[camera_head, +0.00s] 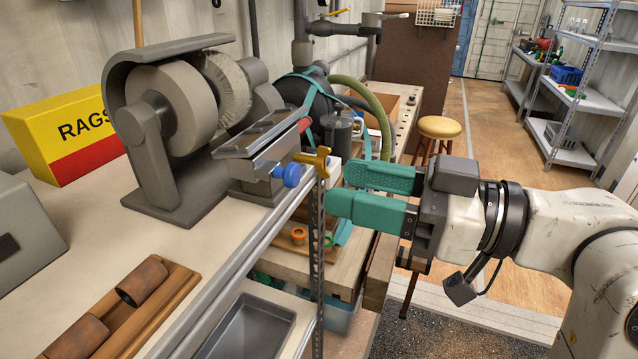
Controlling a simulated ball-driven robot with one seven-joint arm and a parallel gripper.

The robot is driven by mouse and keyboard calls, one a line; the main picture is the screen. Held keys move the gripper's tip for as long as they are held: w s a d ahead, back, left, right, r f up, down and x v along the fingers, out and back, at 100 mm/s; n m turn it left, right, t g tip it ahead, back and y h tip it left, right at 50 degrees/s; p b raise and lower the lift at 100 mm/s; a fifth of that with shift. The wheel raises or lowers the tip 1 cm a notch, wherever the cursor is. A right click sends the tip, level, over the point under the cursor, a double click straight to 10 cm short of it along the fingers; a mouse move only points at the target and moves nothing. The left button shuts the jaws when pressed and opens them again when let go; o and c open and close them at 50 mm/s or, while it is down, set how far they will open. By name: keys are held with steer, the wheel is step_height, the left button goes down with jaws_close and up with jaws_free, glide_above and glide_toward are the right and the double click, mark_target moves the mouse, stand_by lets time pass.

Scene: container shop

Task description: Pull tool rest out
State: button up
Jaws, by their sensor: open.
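A bench grinder (165,110) with a grey wheel and guard stands on the bench. The tool rest (262,148), a grey metal block with a sloped, slotted top, sits in front of the wheels. A blue knob (288,176) and a yellow-brown handle (314,160) show at its near right end. A small red grip (304,125) shows at its upper right. My gripper (338,192) is to the right of the handle, its teal fingers pointing left at it. The fingers are apart with nothing seen between them. I cannot tell whether the near fingertip touches anything.
A yellow and red rags box (70,130) stands behind left. A wooden block with brown cylinders (140,285) lies on the bench at front left. A grey tray (245,330) is below the bench edge. A perforated metal post (317,270) rises near my gripper. A yellow stool (439,127) stands farther back.

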steer(key=v, duration=0.3)
steer(key=shift+s+d, duration=0.1)
steer(key=shift+d, duration=0.15)
steer(key=s+d+f+m+h, duration=0.1)
steer(key=d+f+m+h, duration=0.25)
steer(key=f, duration=0.65)
steer(key=d+f+m+t+h, duration=0.1)
steer(key=d+f+m+h, duration=0.25)
steer(key=f, duration=0.75)
steer(key=s+d+f+m+h, duration=0.1)
steer(key=d+f+m+h, duration=0.2)
steer(key=f, duration=0.7)
steer(key=s+d+f+m+g+h, duration=0.2)
steer(key=s+d+f, duration=0.3)
steer(key=s+f, duration=0.3)
steer(key=s+d+f+m+g+h, duration=0.2)
steer(key=s+d+f+g+h, duration=0.2)
steer(key=s+f, duration=0.4)
steer(key=s+d+h, duration=0.1)
steer(key=s, duration=0.4)
steer(key=shift+d, duration=0.4)
steer(key=shift+w+f, duration=0.15)
steer(key=shift+c, duration=0.5)
